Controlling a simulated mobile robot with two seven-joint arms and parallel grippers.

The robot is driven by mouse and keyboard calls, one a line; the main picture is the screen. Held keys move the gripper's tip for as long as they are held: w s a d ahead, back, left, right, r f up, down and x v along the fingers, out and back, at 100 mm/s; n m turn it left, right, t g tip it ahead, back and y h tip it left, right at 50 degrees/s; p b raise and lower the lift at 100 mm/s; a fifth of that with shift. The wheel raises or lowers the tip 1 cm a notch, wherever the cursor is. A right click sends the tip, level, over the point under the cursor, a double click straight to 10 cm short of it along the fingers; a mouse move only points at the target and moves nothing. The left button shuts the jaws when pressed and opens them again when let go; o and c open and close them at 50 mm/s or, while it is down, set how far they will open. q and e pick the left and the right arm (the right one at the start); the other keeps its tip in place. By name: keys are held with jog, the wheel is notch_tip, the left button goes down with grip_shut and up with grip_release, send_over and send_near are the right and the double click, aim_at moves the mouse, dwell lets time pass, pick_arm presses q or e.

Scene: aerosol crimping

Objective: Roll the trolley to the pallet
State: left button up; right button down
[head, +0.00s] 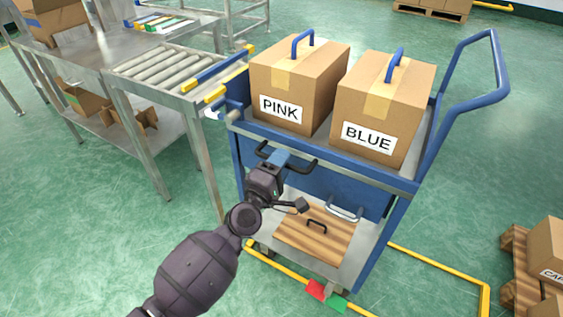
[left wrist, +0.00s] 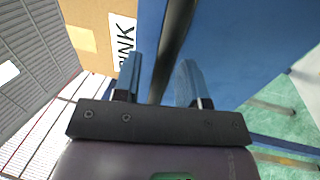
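The trolley (head: 325,168) has a blue frame, a blue push bar (head: 505,75) at the right and two grey shelves. Two cartons marked PINK (head: 297,85) and BLUE (head: 383,108) stand on its top shelf. A black handle (head: 302,166) sits on its near side. My left gripper (head: 279,157) is at this handle. In the left wrist view, the dark bar (left wrist: 172,50) runs between the spread fingers (left wrist: 160,84), with some gap visible. A wooden pallet (head: 516,285) bearing cartons shows at the right edge. My right gripper is out of view.
A roller conveyor (head: 165,68) and steel table (head: 70,57) stand close on the left. Yellow floor lines (head: 440,266) surround the trolley's base. A red pedal (head: 317,290) and green pedal (head: 337,303) show at its foot. Another pallet (head: 430,12) lies at the back.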

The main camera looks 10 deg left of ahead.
pick_arm(q)
grip_shut()
dwell(0.3)
jog(key=shift+d, duration=0.1)
